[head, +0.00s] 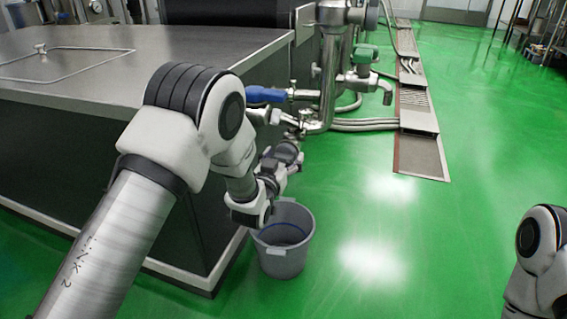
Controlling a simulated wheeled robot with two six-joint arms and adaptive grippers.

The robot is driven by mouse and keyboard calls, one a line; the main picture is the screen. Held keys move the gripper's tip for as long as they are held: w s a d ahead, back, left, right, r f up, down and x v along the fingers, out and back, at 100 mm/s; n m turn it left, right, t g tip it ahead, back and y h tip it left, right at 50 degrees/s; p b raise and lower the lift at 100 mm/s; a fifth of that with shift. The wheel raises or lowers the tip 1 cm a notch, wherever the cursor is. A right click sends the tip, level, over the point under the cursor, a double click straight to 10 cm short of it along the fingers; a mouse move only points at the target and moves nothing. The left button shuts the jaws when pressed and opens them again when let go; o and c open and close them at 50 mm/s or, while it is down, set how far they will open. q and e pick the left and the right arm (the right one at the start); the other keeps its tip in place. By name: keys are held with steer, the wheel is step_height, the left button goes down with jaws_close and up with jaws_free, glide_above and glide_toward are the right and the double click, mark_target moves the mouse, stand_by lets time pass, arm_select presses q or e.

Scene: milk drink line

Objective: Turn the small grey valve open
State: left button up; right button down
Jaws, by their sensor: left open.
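My left arm reaches across the picture, with its wrist bent back up above the grey bucket. My left gripper (292,148) is small and dark at the end of it, just below the metal pipe fittings; it is open and nothing shows in it. A small greyish metal fitting (277,117) sits under the blue valve handle (266,94), above the gripper. It may be the small grey valve, but its handle position is too small to tell. I cannot tell whether the gripper touches it. Only a part of my right arm shows at the lower right; its gripper is out of view.
A grey bucket (284,255) stands on the green floor below the fittings. A steel-topped counter (100,75) fills the left. An upright steel pipe (329,80) and a green-handled valve (365,54) stand behind.

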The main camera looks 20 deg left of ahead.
arm_select(q)
steer(key=c, duration=1)
steer(key=shift+r, duration=0.1)
steer(key=n+p, duration=0.3)
steer(key=shift+a+r+p, duration=0.1)
steer(key=shift+r+p, duration=0.1)
steer(key=shift+p, duration=0.15)
steer(key=n+p, duration=0.4)
steer(key=shift+n, duration=0.4)
steer(key=n+p, duration=0.2)
steer(key=n, duration=0.1)
steer(key=n+p, duration=0.2)
steer(key=n, duration=0.1)
steer(key=shift+a+f, duration=0.15)
steer(key=shift+f, duration=0.05)
steer(key=shift+f+n+p, duration=0.2)
steer(key=shift+n+p, duration=1.1)
steer(key=shift+n, duration=0.8)
